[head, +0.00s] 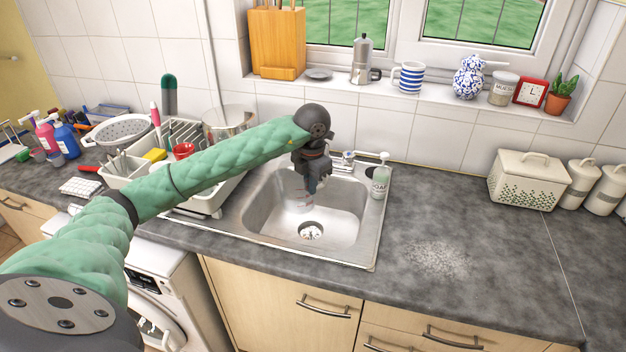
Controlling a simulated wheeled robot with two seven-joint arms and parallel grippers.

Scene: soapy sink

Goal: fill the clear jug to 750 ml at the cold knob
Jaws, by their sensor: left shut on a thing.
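My left gripper (312,184) reaches over the sink (352,212) from the left and points down. It is shut on the clear jug (299,202), which is hard to see against the steel and shows faint red marks. The jug is in the sink bowl, behind the drain in the picture. Its water level cannot be made out. A tap knob (348,156) shows at the back of the sink, just right of my gripper. My wrist hides most of the tap. My right gripper is not in view.
A soap bottle (380,180) stands at the sink's right back corner. A dish rack (190,133) with dishes is left of the sink, under my arm. The worktop (440,215) right of the sink is clear except for a pale speckled patch (438,257).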

